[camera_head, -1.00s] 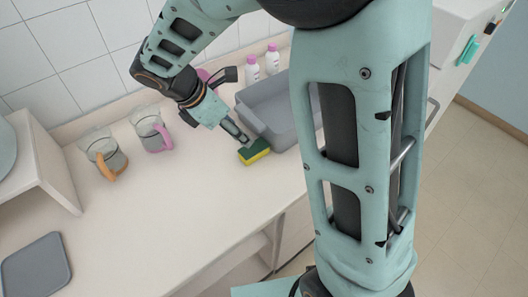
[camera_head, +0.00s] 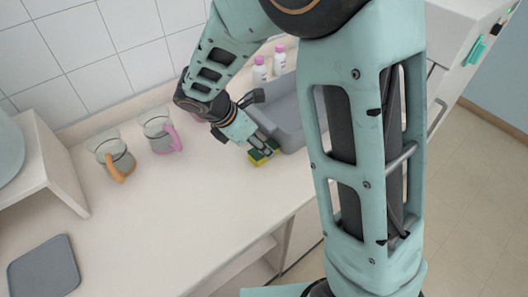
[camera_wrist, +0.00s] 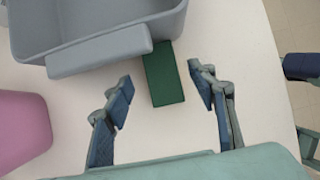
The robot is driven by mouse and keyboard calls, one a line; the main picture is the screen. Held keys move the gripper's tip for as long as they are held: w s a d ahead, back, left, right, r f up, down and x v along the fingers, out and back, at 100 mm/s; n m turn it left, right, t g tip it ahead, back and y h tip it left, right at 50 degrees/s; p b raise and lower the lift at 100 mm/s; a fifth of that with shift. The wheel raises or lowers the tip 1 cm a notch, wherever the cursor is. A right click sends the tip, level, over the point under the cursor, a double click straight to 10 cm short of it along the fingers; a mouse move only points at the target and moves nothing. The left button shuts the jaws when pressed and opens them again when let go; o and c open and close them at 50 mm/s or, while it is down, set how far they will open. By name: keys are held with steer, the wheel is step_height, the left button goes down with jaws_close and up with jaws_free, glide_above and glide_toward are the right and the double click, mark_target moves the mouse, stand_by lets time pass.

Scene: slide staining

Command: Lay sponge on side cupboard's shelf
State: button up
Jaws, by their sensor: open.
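The sponge (camera_head: 257,158), yellow with a green top, lies on the counter against the near side of the grey basin. In the wrist view its green face (camera_wrist: 164,74) shows between my two fingers, with its far end close to the basin's rim. My gripper (camera_wrist: 160,88) is open, with one finger on each side of the sponge and visible gaps to both. In the head view my gripper (camera_head: 262,146) is just over the sponge and hides part of it. An open shelf space of the cupboard (camera_head: 252,268) shows below the counter's front edge; its inside is mostly hidden.
The grey basin (camera_head: 285,118) stands right beside the sponge. White bottles (camera_head: 260,70) stand behind. The front counter is clear.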

steer(key=x, duration=0.4)
steer(key=shift+s+f, duration=0.1)
steer(key=shift+s, duration=0.05)
steer(key=shift+a, duration=0.1)
steer(key=c, duration=0.9)
steer(key=shift+c, duration=0.2)
steer(key=shift+r, duration=0.65)
step_height(320, 180, up, 2)
steer(key=shift+r, duration=0.2)
steer(key=b, duration=0.2)
glide_above(210, 190)
steer(key=shift+f, duration=0.1)
